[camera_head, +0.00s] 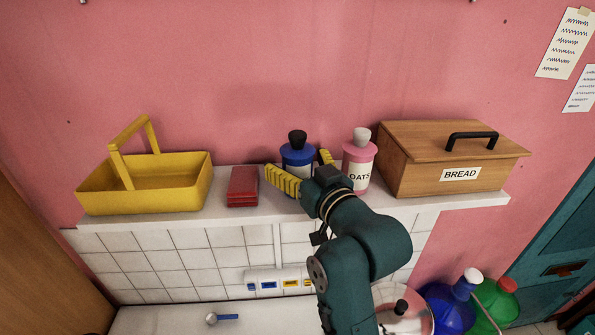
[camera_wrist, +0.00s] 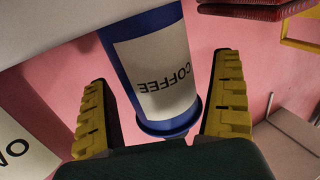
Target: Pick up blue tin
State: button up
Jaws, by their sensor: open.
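The blue tin (camera_head: 298,154) stands upright on the white shelf, with a dark knob on its lid. In the wrist view the blue tin (camera_wrist: 119,60) appears upside down with a white COFFEE label. My gripper (camera_head: 295,163) is open, with one yellow ridged finger on each side of the tin. In the wrist view the tin lies between the fingers of my gripper (camera_wrist: 163,72), with a gap visible at the left finger; contact at the right finger cannot be told. My gripper hides the tin's lower part in the head view.
A pink oats tin (camera_head: 359,152) stands close to the right of the gripper, then a wooden bread box (camera_head: 420,165). A red block-like item (camera_head: 243,186) and a yellow basket (camera_head: 180,185) stand to the left. The shelf's front edge (camera_head: 230,217) runs below.

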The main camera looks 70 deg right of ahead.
jog(key=shift+r, duration=0.1)
jog(key=c, duration=1.3)
